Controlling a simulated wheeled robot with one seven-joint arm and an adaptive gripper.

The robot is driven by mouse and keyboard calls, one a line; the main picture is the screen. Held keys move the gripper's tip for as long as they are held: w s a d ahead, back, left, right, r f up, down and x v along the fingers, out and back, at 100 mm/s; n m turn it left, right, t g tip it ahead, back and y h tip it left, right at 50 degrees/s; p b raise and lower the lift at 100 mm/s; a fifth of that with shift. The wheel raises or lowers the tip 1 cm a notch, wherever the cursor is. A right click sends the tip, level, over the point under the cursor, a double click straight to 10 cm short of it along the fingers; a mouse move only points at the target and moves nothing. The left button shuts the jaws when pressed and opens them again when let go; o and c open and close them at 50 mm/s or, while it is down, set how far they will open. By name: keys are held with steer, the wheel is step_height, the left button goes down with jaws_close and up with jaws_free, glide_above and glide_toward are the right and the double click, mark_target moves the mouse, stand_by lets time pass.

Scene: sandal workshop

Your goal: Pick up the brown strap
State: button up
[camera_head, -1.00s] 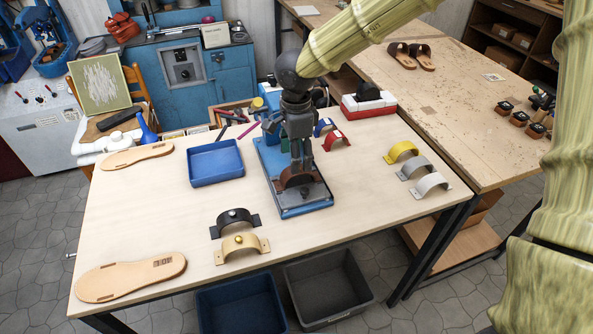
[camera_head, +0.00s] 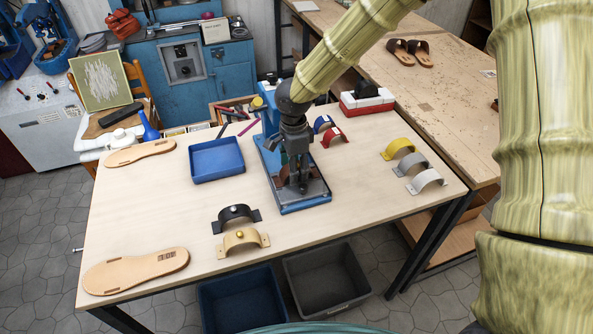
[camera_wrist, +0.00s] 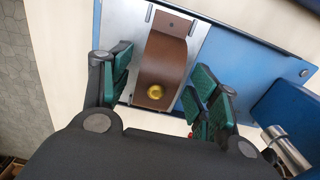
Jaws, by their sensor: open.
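The brown strap (camera_wrist: 166,62) is an arched band with a gold stud at its near end. It lies on the metal plate of the blue press in the wrist view. My gripper (camera_wrist: 161,85) is open, with a green-padded finger on each side of the strap and gaps showing between. In the head view my gripper (camera_head: 298,186) is low over the press base and hides most of the strap; a brown bit (camera_head: 282,173) shows to its left.
The blue press (camera_head: 306,209) stands mid-table. A blue tray (camera_head: 217,177) is left of it. Black (camera_head: 236,212) and tan (camera_head: 242,237) straps lie front left. Red (camera_head: 334,132), yellow (camera_head: 397,147), grey and white straps lie right. Two soles lie at the left.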

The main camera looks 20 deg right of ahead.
steer(key=shift+s+r, duration=0.15)
steer(key=shift+c, duration=0.6)
steer(key=shift+s, duration=0.1)
steer(key=c, duration=0.8)
steer(key=shift+c, duration=0.3)
